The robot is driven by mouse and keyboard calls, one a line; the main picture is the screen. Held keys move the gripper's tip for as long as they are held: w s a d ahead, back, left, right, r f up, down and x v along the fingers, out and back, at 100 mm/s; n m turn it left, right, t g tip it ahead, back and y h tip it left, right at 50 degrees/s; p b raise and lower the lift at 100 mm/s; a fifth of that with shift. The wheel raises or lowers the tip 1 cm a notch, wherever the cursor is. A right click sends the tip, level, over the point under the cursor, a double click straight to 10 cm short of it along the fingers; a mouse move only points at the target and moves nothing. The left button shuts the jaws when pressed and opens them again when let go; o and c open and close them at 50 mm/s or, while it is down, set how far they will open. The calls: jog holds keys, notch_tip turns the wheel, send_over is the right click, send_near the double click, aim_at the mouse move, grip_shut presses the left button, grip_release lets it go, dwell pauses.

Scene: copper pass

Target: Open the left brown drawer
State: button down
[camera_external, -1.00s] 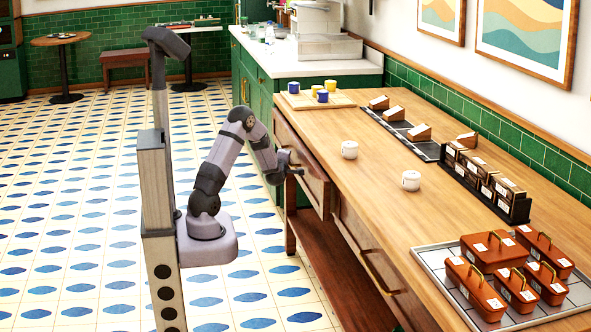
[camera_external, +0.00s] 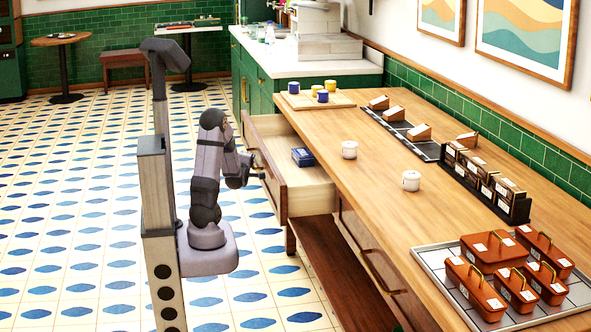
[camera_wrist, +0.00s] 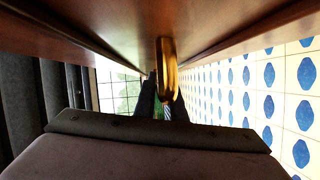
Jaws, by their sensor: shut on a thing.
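The left brown drawer (camera_external: 275,172) stands pulled out from the wooden counter, toward my arm. Its pale inside shows, with a dark blue box (camera_external: 302,157) lying in it. My gripper (camera_external: 256,167) is at the outside of the drawer front, at its handle. In the wrist view, the brass handle (camera_wrist: 167,68) runs down between the dark fingers of my gripper (camera_wrist: 164,104), which is shut on it. The brown drawer front (camera_wrist: 110,30) fills the top of that view. The exact finger contact is partly hidden behind the handle.
A second drawer with a brass handle (camera_external: 378,270) is nearer the camera. The counter (camera_external: 345,205) holds two white jars (camera_external: 349,149), a tray (camera_external: 430,258) of several rust-red boxes and a board (camera_external: 300,100) with cups. Open tiled floor lies behind and left of my arm.

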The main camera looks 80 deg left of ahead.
jog(key=c, duration=1.8)
grip_release()
jog(key=b, duration=0.2)
jog(key=shift+d+f+b, duration=0.15)
jog(key=shift+d+b, duration=0.05)
jog(key=shift+b, duration=0.2)
